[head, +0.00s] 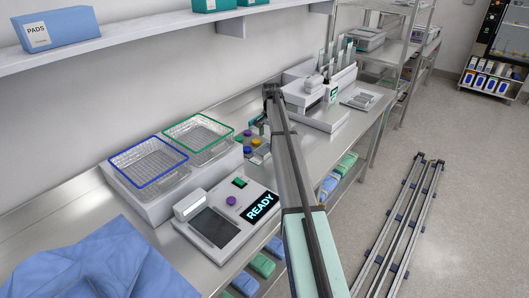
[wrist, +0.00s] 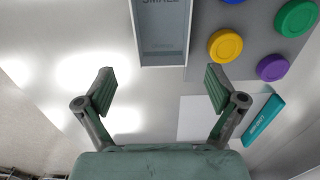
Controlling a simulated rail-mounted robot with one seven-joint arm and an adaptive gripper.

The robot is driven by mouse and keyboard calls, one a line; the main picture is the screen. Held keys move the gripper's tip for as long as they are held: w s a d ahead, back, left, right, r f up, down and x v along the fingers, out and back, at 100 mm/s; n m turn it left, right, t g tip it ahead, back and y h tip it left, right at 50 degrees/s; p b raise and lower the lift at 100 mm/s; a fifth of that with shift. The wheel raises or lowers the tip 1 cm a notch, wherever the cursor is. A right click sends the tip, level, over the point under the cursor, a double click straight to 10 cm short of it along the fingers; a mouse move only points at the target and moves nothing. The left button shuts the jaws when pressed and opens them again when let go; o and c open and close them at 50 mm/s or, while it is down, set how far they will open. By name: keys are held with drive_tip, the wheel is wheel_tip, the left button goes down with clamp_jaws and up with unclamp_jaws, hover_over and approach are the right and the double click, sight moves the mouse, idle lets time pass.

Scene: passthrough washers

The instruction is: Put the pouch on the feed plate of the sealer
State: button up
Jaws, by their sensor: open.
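My gripper (wrist: 160,88) is open and empty in the wrist view, its two dark green fingers spread above the steel bench. In the head view my gripper (head: 258,122) hangs at the arm's end, partly hidden. A flat pale sheet (wrist: 205,118) with a teal labelled strip (wrist: 263,117) lies by the right finger; I cannot tell whether it is the pouch. A white-walled tray (wrist: 163,60) marked SMALL lies ahead between the fingers. A white machine (head: 305,92) with a small green display, possibly the sealer, stands at the far end with a pale plate (head: 325,117) in front.
Yellow (wrist: 225,45), green (wrist: 296,17) and purple (wrist: 272,67) discs lie on a grey mat. A device reading READY (head: 260,206), two wire baskets (head: 148,163) and blue cloth (head: 95,265) occupy the near bench. A shelf (head: 140,42) runs above.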

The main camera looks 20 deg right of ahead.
sight(269, 146)
drive_tip(key=shift+a+f+p, duration=0.15)
drive_tip(key=shift+f+p, duration=0.3)
drive_tip(key=shift+f, duration=0.1)
drive_tip(key=shift+a+f+p, duration=0.1)
drive_tip(key=shift+f+p, duration=0.7)
drive_tip(key=shift+f, duration=1.2)
drive_tip(key=c, duration=0.9)
drive_tip(key=shift+r, duration=0.2)
drive_tip(key=shift+c, duration=0.2)
